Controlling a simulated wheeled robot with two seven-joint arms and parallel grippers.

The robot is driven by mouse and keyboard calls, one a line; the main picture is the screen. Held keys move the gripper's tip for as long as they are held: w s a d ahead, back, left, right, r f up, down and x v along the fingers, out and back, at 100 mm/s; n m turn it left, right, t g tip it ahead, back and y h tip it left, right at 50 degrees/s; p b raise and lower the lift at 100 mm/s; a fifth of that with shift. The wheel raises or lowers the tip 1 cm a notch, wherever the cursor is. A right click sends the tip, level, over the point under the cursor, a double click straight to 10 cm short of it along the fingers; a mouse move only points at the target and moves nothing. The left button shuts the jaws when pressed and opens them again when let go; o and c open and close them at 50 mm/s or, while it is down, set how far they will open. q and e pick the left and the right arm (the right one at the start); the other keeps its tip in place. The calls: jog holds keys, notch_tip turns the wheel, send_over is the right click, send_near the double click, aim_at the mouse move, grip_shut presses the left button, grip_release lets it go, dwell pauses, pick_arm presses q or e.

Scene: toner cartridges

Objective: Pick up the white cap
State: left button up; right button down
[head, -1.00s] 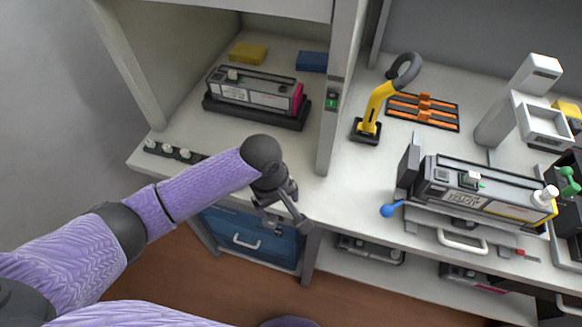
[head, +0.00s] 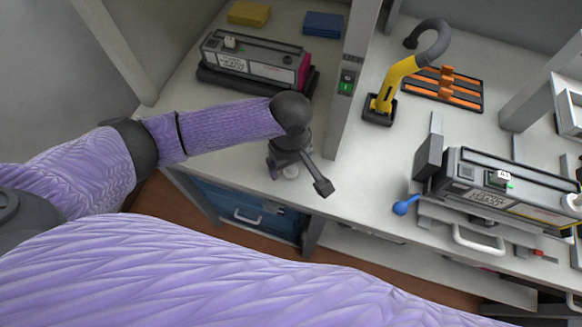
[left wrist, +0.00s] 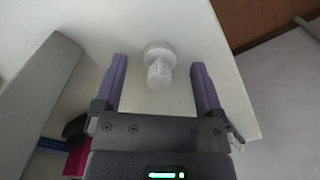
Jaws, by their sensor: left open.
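The white cap (left wrist: 159,66) is a round flange with a narrower stem, in the left wrist view. It lies between the two fingers of my left gripper (left wrist: 160,80), with a gap on each side. The fingers are open and do not touch it. In the head view the left gripper (head: 298,179) is over the front edge of the left bench, and part of a white cap (head: 290,171) shows beneath it. My right gripper is not in view.
A toner cartridge (head: 258,60) with a magenta end lies on a dark tray behind the gripper. A grey post (head: 352,85) stands to the right. Further right are a yellow hooked tool (head: 392,88) and another cartridge (head: 500,178) in a fixture with a blue knob (head: 401,207).

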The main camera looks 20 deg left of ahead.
pick_arm(q)
jog(key=shift+f, duration=0.4)
grip_shut()
jog(key=shift+r, duration=0.1)
